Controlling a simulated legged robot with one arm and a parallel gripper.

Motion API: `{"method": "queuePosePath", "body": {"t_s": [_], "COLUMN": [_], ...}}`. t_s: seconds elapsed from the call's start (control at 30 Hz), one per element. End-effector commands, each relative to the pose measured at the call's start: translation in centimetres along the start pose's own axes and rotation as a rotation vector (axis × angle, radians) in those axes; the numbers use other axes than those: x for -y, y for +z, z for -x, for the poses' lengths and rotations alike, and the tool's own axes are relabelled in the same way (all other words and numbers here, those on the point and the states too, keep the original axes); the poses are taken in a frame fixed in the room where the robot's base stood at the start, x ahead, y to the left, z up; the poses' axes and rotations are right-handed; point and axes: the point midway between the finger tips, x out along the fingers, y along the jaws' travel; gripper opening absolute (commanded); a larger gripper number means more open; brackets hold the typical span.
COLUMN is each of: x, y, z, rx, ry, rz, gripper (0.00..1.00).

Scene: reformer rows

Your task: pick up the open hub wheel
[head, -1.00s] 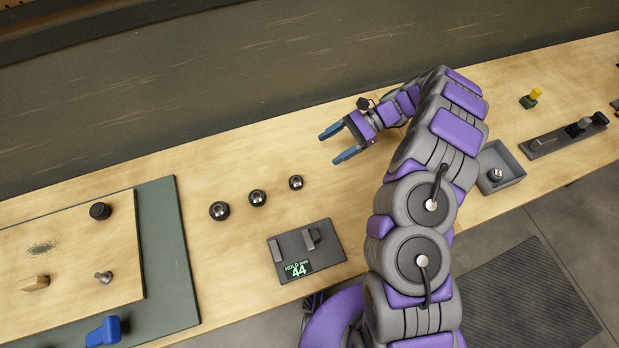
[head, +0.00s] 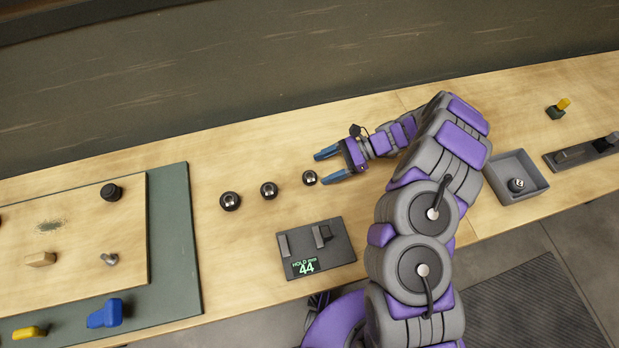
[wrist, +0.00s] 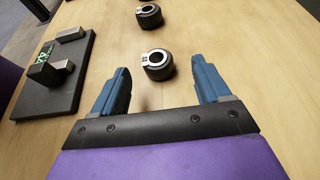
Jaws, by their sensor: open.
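Three small dark wheels with pale hub faces sit in a row on the wooden bench: a left one (head: 230,201), a middle one (head: 269,190) and a right one (head: 309,178). I cannot tell surely which is the open hub wheel. My gripper (head: 322,167) is open and empty, its blue fingers beside the right wheel. In the wrist view the nearest wheel (wrist: 158,70) lies just ahead, roughly in line with the gap between the fingers, and shows a hole in its top. Another wheel (wrist: 149,17) stands behind it.
A dark gauge block with a green "44" display (head: 316,248) lies in front of the wheels. A green mat (head: 176,250) with a wooden board (head: 80,285) is at left. A grey tray (head: 533,168) holding a small part is at right. Bench around the wheels is clear.

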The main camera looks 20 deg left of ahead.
Motion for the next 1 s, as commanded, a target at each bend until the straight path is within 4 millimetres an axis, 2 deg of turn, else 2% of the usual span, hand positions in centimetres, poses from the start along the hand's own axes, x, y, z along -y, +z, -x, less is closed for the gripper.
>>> {"method": "queuePosePath", "body": {"t_s": [0.27,0.6,0.83,1.0], "x": [0.0,-0.3,-0.3,-0.3], "y": [-0.1,-0.4,-0.3,-0.3], "z": [-1.5,-5.9,-6.0,-6.0], "rx": [-0.002,-0.001,-0.002,-0.002], "ry": [-0.002,-0.001,-0.002,-0.002], "rz": [0.003,0.001,0.002,0.002], "gripper": [0.76,0.76,0.76,0.61]}}
